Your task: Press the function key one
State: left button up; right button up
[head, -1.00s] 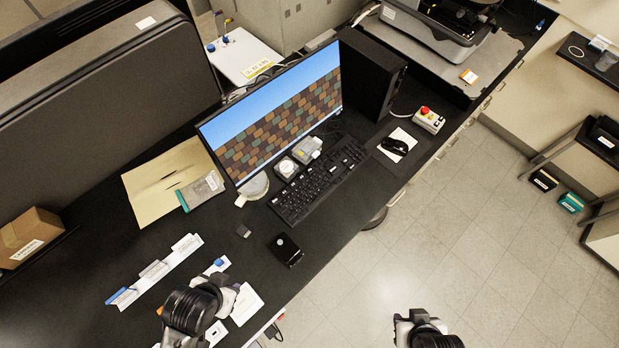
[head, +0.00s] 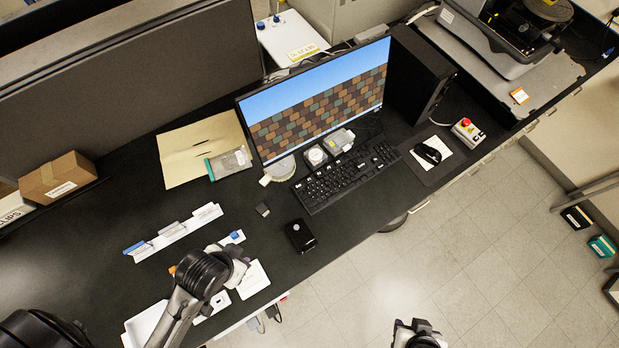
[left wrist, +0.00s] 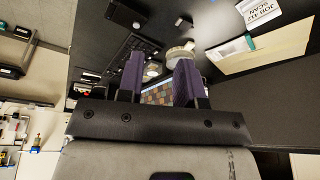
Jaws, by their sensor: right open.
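The black keyboard (head: 345,180) lies on the dark bench in front of the monitor (head: 318,100). Its key legends are too small to read, so I cannot single out function key one. My left gripper (head: 237,263) is over the front of the bench, left of and nearer than the keyboard, partly hidden by its arm. In the left wrist view, its two purple fingers (left wrist: 160,78) stand apart with nothing between them; the keyboard (left wrist: 122,50) shows dark beyond them. My right gripper (head: 418,330) is open at the bottom edge, over the floor, and partly cut off.
A black box-shaped device (head: 300,236) lies in front of the keyboard. A mouse (head: 428,154) and a red-button box (head: 467,131) are to its right. A folder (head: 190,155), label strips (head: 175,232) and a cardboard box (head: 58,178) are to the left. The tower (head: 418,75) stands behind.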

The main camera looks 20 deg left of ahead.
pick_arm(q)
jog(key=shift+d, duration=0.1)
grip_shut()
jog(key=shift+a, duration=0.2)
jog(key=shift+d, duration=0.2)
dwell(0.7)
jog(key=shift+a, duration=0.1)
